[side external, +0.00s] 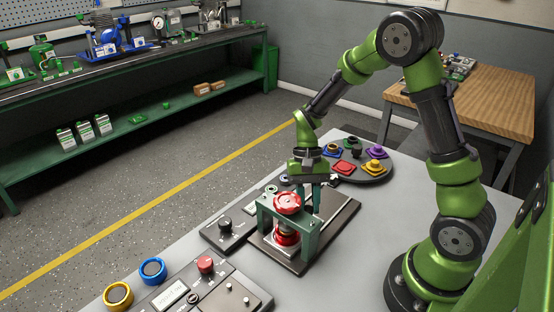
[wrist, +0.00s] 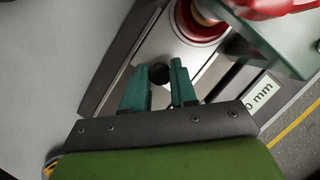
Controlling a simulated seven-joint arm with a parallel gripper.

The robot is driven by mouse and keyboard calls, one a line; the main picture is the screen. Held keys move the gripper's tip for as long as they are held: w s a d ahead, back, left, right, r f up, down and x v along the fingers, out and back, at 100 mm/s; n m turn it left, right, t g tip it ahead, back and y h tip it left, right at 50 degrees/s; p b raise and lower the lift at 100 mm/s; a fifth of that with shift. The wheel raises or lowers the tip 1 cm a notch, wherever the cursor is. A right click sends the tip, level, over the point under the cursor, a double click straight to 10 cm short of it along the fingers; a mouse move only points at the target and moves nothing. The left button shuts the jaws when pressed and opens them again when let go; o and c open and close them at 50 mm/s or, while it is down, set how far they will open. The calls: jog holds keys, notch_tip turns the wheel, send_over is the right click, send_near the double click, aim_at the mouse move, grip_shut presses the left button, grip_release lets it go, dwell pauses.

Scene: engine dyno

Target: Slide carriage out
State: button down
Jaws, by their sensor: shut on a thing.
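The carriage is a silver plate (wrist: 180,50) with a red round part (wrist: 205,27) on it, under a teal bridge frame in the wrist view. In the side view, the red cylinder (side external: 286,236) stands inside the teal bridge frame (side external: 265,215), with a red handwheel (side external: 287,201) on top. My gripper (side external: 310,202) points down just behind the frame. In the wrist view my gripper (wrist: 160,75) has its teal fingers on either side of a dark round knob (wrist: 158,73) at the plate's near end. It is shut on this knob. The fingertip contact is partly hidden in the side view.
The fixture's dark base (side external: 335,222) lies on a grey table. A label reading "0 mm" (wrist: 260,95) is beside it. A control panel (side external: 215,290) with a red button is in front. A round tray with coloured knobs (side external: 375,173) is behind.

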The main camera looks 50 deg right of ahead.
jog(key=d, duration=1.2)
jog(key=shift+d, duration=0.15)
jog(key=c, duration=1)
grip_release()
jog(key=shift+c, duration=0.2)
jog(key=shift+o, duration=0.7)
jog(key=shift+w+r, duration=0.1)
jog(key=shift+r, duration=0.15)
jog(key=v, duration=1.6)
jog(key=shift+r, duration=0.2)
